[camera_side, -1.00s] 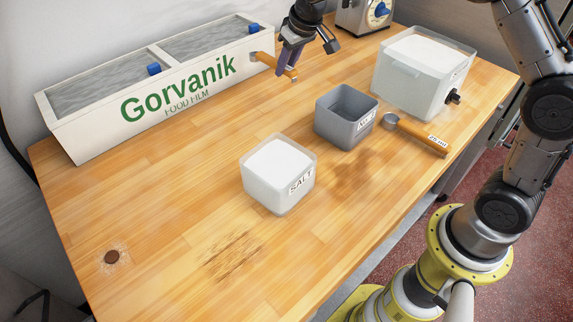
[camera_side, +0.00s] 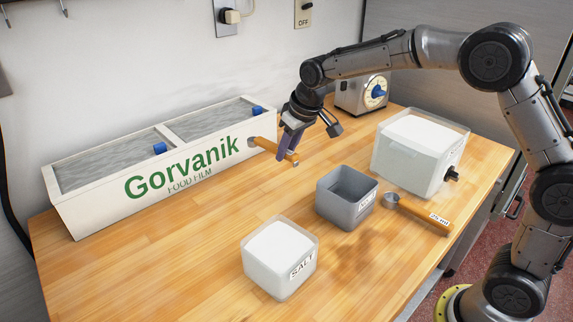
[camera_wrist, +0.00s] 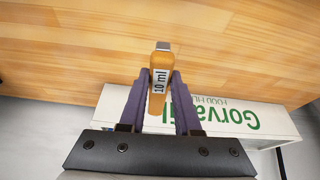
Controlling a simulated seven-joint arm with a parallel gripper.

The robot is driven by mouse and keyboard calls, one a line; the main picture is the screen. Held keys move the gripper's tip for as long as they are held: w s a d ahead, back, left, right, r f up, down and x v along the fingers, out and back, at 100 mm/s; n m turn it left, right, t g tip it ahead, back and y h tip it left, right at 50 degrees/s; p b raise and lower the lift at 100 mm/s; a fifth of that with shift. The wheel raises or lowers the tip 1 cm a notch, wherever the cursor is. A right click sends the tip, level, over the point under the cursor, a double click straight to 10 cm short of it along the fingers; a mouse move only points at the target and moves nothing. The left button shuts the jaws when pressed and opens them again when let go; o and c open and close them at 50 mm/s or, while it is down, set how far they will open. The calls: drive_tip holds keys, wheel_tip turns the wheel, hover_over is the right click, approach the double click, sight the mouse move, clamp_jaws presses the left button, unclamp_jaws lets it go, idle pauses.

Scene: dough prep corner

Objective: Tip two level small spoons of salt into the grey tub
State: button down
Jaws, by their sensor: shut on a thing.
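My gripper (camera_side: 288,149) is shut on the orange-brown handle of the small spoon (camera_side: 267,146), beside the front of the white film box. In the wrist view the handle (camera_wrist: 160,62), marked "10 ml", lies between my purple fingers (camera_wrist: 159,80). A small grey part shows at the handle's left end in the side view; whether the bowl holds anything cannot be told. The salt tub (camera_side: 268,277), whitish and labelled "SALT", is full of white salt and stands at the front. The open grey tub (camera_side: 340,205) stands behind it to the right and looks empty.
A larger spoon (camera_side: 425,213) marked "25 ml" lies right of the grey tub. A big tub of white powder (camera_side: 405,165) stands behind it. The film box (camera_side: 100,207) fills the back left, and a dial device (camera_side: 352,97) stands behind. The front left table is clear.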

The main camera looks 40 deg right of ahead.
drive_tip(key=s+a+r+n, duration=0.2)
drive_tip(key=s+a, duration=0.1)
drive_tip(key=s, duration=0.5)
drive_tip(key=s+a+r+n+g, duration=0.1)
drive_tip(key=s+a, duration=0.3)
drive_tip(key=s, duration=0.5)
drive_tip(key=s+a+r+n+g+y, duration=0.1)
drive_tip(key=s+a+r+n, duration=0.2)
drive_tip(key=s, duration=0.6)
drive_tip(key=shift+a+r, duration=0.35)
drive_tip(key=shift+r, duration=0.15)
drive_tip(key=shift+f, duration=0.15)
wheel_tip(320, 180, down, 7)
drive_tip(key=g, duration=0.1)
drive_tip(key=shift+w+a+r+h, duration=0.2)
drive_tip(key=shift+w+h, duration=0.1)
drive_tip(key=shift+r, duration=0.2)
